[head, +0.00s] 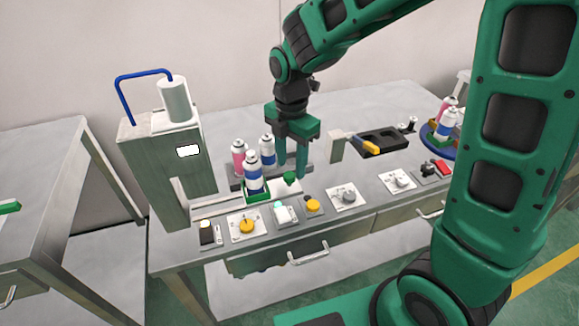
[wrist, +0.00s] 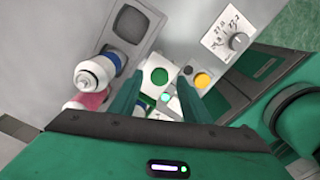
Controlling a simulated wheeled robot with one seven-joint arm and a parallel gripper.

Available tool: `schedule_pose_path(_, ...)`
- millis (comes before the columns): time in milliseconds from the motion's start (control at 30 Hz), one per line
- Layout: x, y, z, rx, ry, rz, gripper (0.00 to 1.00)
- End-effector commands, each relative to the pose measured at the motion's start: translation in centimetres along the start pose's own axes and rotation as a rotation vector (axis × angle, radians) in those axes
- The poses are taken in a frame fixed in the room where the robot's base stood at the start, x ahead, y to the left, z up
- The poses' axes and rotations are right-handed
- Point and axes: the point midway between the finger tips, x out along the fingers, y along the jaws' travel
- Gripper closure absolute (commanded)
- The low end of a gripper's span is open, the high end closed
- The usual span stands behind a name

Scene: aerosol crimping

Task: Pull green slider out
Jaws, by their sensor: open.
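The green slider (head: 258,197) is a low green block on a pale rail beside the press, with a blue-and-white can (head: 254,176) standing on it. A round green knob (head: 290,178) is at the right of the rail. It also shows in the wrist view (wrist: 159,76), between my fingers. My gripper (head: 293,170) is open and points down, its two green fingers close to the knob. I cannot tell whether they touch it. In the wrist view my gripper (wrist: 158,92) hides most of the slider block.
The press (head: 165,155) with a blue hose stands left of the slider. A pink can (head: 239,155) and another blue can (head: 267,150) stand just behind. Dials and buttons, including a yellow button (head: 313,205), line the front. A black tray (head: 380,140) lies to the right.

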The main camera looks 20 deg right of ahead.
Motion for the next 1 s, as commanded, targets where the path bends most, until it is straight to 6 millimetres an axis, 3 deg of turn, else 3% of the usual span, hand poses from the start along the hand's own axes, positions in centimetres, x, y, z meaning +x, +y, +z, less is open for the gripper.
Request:
schedule_pose_path(200, -4.3, 0.2, 0.1, 0.002, -0.001, 0.005, 0.57)
schedule_pose_path(400, -7.1, 0.2, 0.2, 0.002, -0.002, 0.003, 0.57)
schedule_pose_path(600, -8.2, 0.1, 0.2, 0.003, -0.001, 0.002, 0.57)
schedule_pose_path(1000, -8.3, -0.6, 0.9, 0.059, -0.004, 0.001, 0.57)
